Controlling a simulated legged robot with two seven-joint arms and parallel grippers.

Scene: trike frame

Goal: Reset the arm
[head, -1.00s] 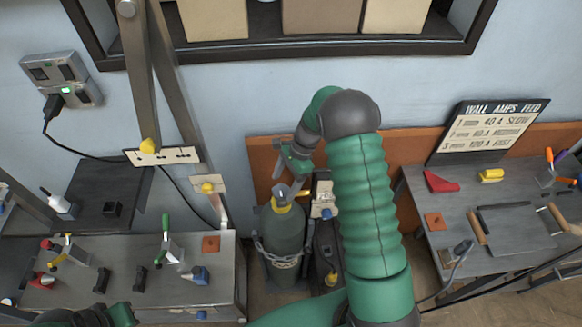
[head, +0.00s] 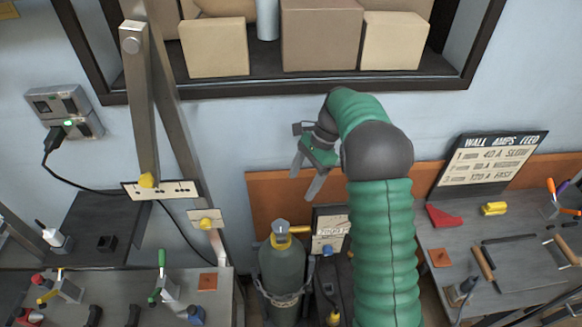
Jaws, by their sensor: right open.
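My right arm comes up from the bottom in a green ribbed sleeve and bends left at the top. Its gripper (head: 303,184) is open and empty. Its two grey fingers point down and to the left, in front of the wall and orange board, above the gas cylinder (head: 283,265) in this view. My left gripper does not show.
A left bench (head: 228,296) carries clamps and small blocks. A right table (head: 439,292) holds tools, a red piece and a sign (head: 490,158). A slanted metal frame (head: 145,105) stands at left. Boxes (head: 321,35) fill the shelf above.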

